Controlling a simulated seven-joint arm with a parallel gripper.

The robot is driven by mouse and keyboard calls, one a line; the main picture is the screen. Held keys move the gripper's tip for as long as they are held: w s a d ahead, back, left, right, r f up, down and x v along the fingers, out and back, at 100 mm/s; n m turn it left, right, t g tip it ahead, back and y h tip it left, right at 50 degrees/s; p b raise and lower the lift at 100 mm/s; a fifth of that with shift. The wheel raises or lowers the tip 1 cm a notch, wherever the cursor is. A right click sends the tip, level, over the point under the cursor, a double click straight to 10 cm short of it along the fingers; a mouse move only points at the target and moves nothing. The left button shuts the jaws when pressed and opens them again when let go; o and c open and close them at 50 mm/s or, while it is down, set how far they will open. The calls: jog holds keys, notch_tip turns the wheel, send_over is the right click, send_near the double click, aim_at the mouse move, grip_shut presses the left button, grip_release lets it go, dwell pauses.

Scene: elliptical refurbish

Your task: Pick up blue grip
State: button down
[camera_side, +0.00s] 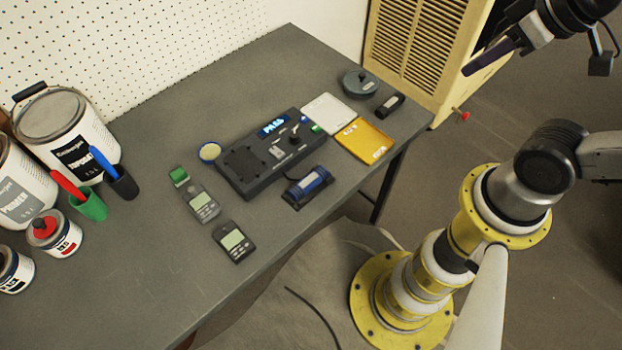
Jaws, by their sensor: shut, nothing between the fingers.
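A blue cylindrical piece with dark ends, which looks like the blue grip (308,185), lies in a small black holder (291,201) near the table's front edge, in front of a black test box. My gripper (486,58) is at the upper right, high above the floor and beyond the table's right end, well apart from the blue piece. Its dark fingers look closed together, with nothing seen between them.
The black test box (243,183) has a lit display. Two handheld meters (234,242) lie left of the holder; a yellow tray (367,141) and white tray (328,112) lie right. Paint cans (85,150) and brush cups (91,206) stand far left. A louvered cabinet (415,50) stands behind.

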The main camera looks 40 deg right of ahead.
dwell(0.4)
jog(key=shift+c, duration=2)
grip_release()
